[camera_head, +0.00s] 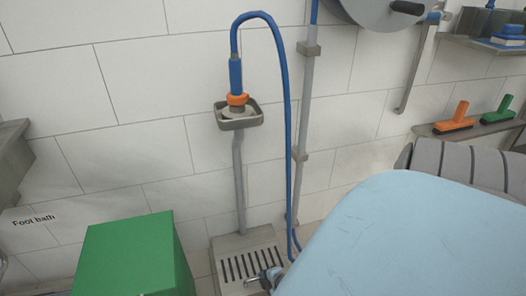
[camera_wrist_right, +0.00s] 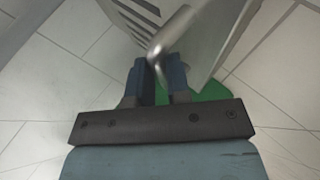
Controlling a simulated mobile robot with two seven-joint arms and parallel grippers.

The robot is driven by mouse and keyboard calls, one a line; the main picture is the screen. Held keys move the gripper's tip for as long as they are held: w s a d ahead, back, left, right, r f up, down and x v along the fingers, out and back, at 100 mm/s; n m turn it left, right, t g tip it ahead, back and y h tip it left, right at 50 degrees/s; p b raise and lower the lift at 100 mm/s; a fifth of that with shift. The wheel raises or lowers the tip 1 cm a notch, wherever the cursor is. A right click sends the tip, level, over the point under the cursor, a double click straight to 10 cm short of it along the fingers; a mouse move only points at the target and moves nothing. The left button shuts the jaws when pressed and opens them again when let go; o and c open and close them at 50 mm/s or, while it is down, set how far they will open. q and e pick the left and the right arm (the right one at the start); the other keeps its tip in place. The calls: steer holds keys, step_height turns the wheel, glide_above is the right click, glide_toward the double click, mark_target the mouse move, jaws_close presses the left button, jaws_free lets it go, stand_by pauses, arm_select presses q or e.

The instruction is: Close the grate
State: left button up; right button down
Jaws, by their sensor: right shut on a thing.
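The grate (camera_head: 253,264) is a grey slotted metal panel low by the wall, below the cup filler stand (camera_head: 239,180). In the right wrist view it shows as a slanted plate (camera_wrist_right: 205,40) with slots, with a bent metal handle (camera_wrist_right: 165,43) on its near side. My right gripper (camera_head: 268,279) is at the grate's lower right edge in the head view. In the wrist view its dark blue fingers (camera_wrist_right: 158,64) are shut on the handle. The grate's exact tilt is hard to tell. My left gripper is not in view.
A green box (camera_head: 135,255) stands left of the grate. A blue hose (camera_head: 288,130) hangs down close to the grate's right side. An orange-collared nozzle (camera_head: 237,98) rests in a grey holder. Brushes (camera_head: 456,118) lie on a shelf at right.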

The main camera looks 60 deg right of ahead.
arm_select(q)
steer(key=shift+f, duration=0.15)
arm_select(e)
steer(key=shift+s+a+f, duration=0.5)
steer(key=shift+s+f, duration=0.25)
steer(key=shift+s, duration=0.05)
steer(key=c, duration=1.1)
jaws_free()
steer(key=shift+f+g, duration=0.1)
steer(key=shift+g, duration=0.2)
steer(key=shift+s+a+r+p, duration=0.1)
steer(key=shift+s+r+p, duration=0.25)
steer(key=shift+p, duration=0.1)
arm_select(q)
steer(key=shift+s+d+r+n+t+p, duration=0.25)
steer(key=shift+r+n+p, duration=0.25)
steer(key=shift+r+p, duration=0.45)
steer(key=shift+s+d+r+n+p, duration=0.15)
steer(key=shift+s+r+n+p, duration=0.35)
steer(key=shift+p, duration=0.8)
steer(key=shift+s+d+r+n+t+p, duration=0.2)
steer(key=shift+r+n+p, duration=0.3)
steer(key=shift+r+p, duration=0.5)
arm_select(e)
steer(key=v, duration=1.2)
steer(key=shift+r, duration=0.45)
steer(key=shift+s, duration=0.1)
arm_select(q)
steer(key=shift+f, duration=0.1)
